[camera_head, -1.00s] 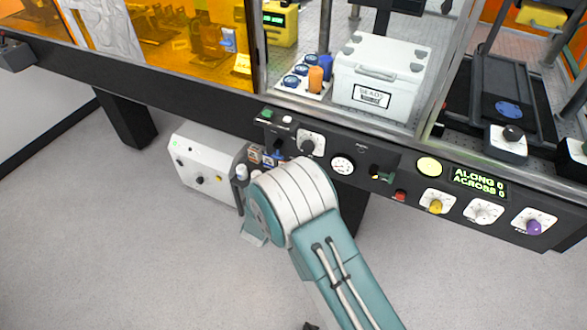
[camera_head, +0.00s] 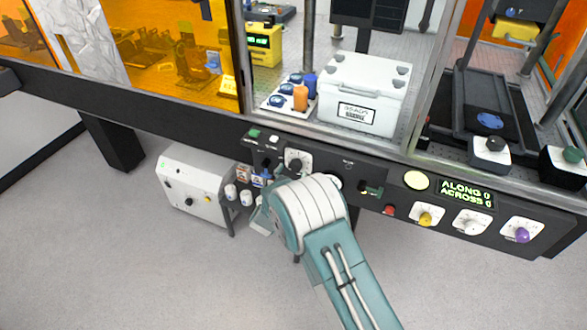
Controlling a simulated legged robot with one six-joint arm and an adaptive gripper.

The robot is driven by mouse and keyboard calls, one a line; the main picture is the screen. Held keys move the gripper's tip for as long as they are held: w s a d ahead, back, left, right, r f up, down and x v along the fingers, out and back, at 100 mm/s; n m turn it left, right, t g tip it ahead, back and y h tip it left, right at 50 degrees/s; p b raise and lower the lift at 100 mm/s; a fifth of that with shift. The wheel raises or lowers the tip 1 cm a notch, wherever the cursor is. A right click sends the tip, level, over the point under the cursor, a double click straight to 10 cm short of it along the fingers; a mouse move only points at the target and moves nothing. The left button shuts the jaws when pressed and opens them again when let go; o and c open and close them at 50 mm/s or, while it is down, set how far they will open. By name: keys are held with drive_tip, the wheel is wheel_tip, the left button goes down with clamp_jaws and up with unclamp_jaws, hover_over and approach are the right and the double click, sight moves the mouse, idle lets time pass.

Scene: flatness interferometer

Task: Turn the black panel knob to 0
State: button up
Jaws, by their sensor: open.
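The black knob (camera_head: 295,166) sits on a white dial plate (camera_head: 305,158) on the dark front panel, left of centre in the head view. Its dial marks are too small to read, so I cannot tell its setting. My teal and white arm rises from the bottom of the view, and its bend lies just below the knob.
Right along the panel (camera_head: 385,162) are a red button (camera_head: 389,210), a yellow knob (camera_head: 425,218), a white knob (camera_head: 471,223) and a purple knob (camera_head: 522,235). A white box (camera_head: 195,190) and small bottles (camera_head: 231,192) stand below left. A white cooler (camera_head: 360,90) sits behind the panel.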

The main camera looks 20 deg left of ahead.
drive_tip(key=shift+w, duration=0.65)
drive_tip(key=c, duration=1.2)
drive_tip(key=shift+o, duration=0.2)
drive_tip(key=shift+n, duration=0.7)
drive_tip(key=o, duration=1.2)
drive_tip(key=shift+c, duration=0.2)
drive_tip(key=shift+s, duration=0.1)
